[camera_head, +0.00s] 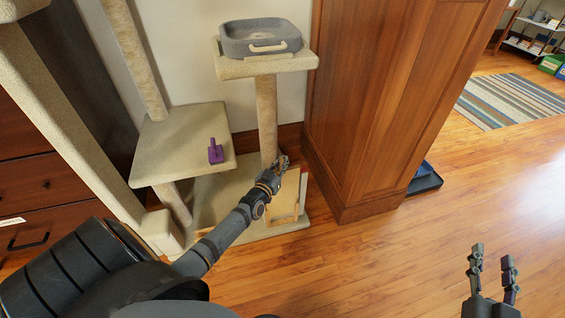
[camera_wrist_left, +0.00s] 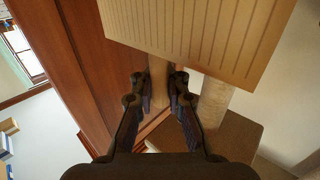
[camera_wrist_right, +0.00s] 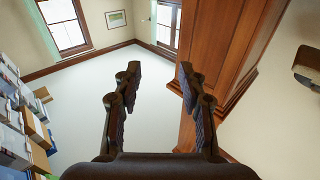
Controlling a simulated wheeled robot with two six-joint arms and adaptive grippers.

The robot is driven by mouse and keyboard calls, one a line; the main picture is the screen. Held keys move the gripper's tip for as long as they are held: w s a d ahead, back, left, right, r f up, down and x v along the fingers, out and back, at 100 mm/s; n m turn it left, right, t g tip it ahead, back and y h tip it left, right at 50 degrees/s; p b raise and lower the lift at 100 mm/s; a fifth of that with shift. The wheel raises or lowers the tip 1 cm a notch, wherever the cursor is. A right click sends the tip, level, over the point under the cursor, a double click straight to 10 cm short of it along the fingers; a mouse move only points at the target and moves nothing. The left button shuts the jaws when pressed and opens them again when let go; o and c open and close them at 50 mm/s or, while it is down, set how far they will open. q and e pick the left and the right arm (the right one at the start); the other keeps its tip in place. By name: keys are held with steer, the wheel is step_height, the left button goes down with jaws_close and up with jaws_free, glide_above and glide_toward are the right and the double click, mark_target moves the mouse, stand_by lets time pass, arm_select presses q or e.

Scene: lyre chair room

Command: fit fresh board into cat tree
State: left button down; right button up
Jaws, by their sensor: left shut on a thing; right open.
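The cat tree has a carpeted base (camera_head: 207,198), a left platform (camera_head: 160,157) and a tall post (camera_head: 267,112). A tan board (camera_head: 285,192) stands tilted in a light wooden frame low on the right of the base. My left gripper (camera_head: 281,165) is at the board's upper end. In the left wrist view a grooved board (camera_wrist_left: 205,38) fills the top, and the left fingers (camera_wrist_left: 159,88) are shut on a tan part by its edge; the exact contact is partly hidden. My right gripper (camera_head: 493,268) is open and empty over the floor, far right of the tree.
A grey cat bed (camera_head: 260,37) rests on the top platform. A purple brush-like object (camera_head: 215,151) lies on the left platform. A wooden cabinet (camera_head: 370,100) stands close right of the tree. A dark drawer unit (camera_head: 30,190) is at left.

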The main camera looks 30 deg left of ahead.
arm_select(q)
steer(key=shift+f, duration=0.1)
arm_select(e)
steer(key=shift+r+t, duration=0.3)
steer(key=shift+r, duration=0.3)
steer(key=shift+r, duration=0.35)
arm_select(q)
steer(key=shift+f, duration=0.1)
arm_select(e)
steer(key=shift+r+t, duration=0.5)
steer(key=shift+r, duration=0.15)
steer(key=shift+r, duration=0.3)
arm_select(q)
steer(key=shift+f+b, duration=0.15)
steer(key=shift+b, duration=0.15)
arm_select(e)
steer(key=shift+r+t, duration=0.5)
steer(key=shift+r, duration=0.25)
steer(key=shift+s+r, duration=0.15)
steer(key=shift+r, duration=0.4)
arm_select(q)
steer(key=shift+f, duration=0.1)
arm_select(e)
steer(key=shift+r+t, duration=0.3)
steer(key=shift+t, duration=0.1)
